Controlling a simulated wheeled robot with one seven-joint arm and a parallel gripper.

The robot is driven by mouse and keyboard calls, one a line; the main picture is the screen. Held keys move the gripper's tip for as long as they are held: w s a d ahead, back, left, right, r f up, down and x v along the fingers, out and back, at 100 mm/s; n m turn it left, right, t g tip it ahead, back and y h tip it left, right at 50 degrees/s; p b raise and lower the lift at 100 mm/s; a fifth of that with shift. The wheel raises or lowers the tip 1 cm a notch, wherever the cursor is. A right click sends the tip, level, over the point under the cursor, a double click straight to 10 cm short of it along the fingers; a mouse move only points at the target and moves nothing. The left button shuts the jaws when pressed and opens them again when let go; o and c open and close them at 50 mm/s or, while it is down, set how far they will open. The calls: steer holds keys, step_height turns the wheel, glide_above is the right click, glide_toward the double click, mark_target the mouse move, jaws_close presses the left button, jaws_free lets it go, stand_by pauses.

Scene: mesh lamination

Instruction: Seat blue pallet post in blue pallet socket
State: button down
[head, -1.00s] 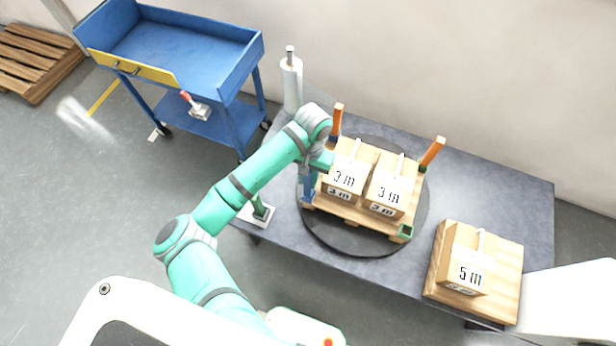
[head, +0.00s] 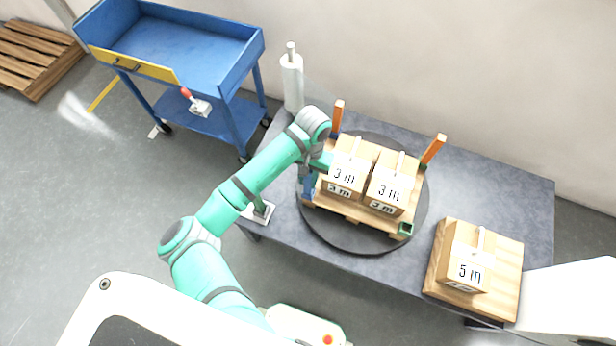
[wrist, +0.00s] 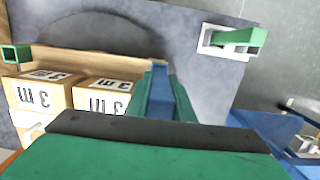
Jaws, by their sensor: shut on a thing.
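My gripper (head: 309,177) is at the front left corner of the small wooden pallet (head: 350,209). It is shut on the blue post (wrist: 160,95), which shows between its two green fingers in the wrist view. In the head view, blue (head: 308,190) shows below my gripper at that corner. Post and socket cannot be told apart there. The socket is not clearly visible in the wrist view, so I cannot tell how deep the post sits.
Two 3 m boxes (head: 386,190) stand on the pallet, on a dark round turntable (head: 342,246). Orange posts (head: 434,150) stand at the rear corners; a green socket (head: 405,230) is at the front right. A green post on a stand (head: 260,212) is left. A 5 m box (head: 468,270) is right.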

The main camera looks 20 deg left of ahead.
steer(key=shift+f, duration=0.65)
steer(key=c, duration=1.5)
jaws_free()
steer(key=shift+o, duration=0.2)
steer(key=shift+r, duration=0.1)
steer(key=r, duration=0.3)
steer(key=w+r, duration=0.1)
steer(key=r, duration=0.6)
steer(key=shift+w+r, duration=0.15)
steer(key=shift+r, duration=0.1)
